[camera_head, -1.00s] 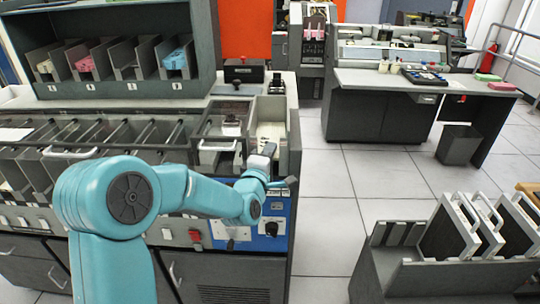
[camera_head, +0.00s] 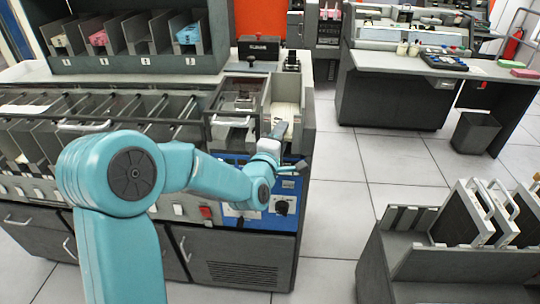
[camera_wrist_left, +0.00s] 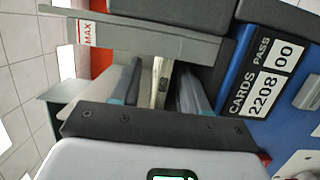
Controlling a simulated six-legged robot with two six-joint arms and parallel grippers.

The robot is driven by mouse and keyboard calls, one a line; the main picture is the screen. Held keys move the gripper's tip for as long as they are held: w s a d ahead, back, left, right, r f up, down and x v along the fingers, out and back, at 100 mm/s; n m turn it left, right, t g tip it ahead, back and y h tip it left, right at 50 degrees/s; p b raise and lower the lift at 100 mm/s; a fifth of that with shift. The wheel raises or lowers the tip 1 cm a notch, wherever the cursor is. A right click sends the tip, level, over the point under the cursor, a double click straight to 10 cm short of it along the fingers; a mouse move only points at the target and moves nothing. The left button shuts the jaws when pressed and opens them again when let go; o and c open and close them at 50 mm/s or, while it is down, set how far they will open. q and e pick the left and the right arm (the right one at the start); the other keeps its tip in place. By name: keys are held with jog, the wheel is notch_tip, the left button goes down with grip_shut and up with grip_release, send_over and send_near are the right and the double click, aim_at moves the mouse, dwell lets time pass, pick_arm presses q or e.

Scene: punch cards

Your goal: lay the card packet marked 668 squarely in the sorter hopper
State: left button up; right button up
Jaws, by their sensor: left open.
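The sorter hopper (camera_head: 266,88) is the open bay at the right end of the sorter. A pale card stack (camera_head: 287,114) lies in it; its marking is not readable, so I cannot tell whether it is packet 668. My left gripper (camera_head: 288,150) is open at the hopper's front end. In the left wrist view its two fingers (camera_wrist_left: 158,74) stand apart, with a narrow cream edge (camera_wrist_left: 160,88) between or beyond them. I cannot tell whether they touch it. A grey hopper wall (camera_wrist_left: 130,36) with a MAX label crosses above them. My right gripper is out of view.
A blue panel (camera_head: 240,205) with knobs is below the hopper; its counter plate (camera_wrist_left: 267,92) reads CARDS PASS 2208 00. Sorter pockets (camera_head: 90,140) lie to the left. A rack shelf (camera_head: 130,70) with card packets stands behind. A grey rack (camera_head: 450,265) is at lower right, with free floor between.

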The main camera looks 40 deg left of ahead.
pick_arm(q)
jog(key=b+v, duration=0.7)
jog(key=v, duration=0.7)
jog(key=shift+s+b, duration=0.2)
jog(key=shift+b, duration=0.2)
jog(key=shift+d, duration=0.1)
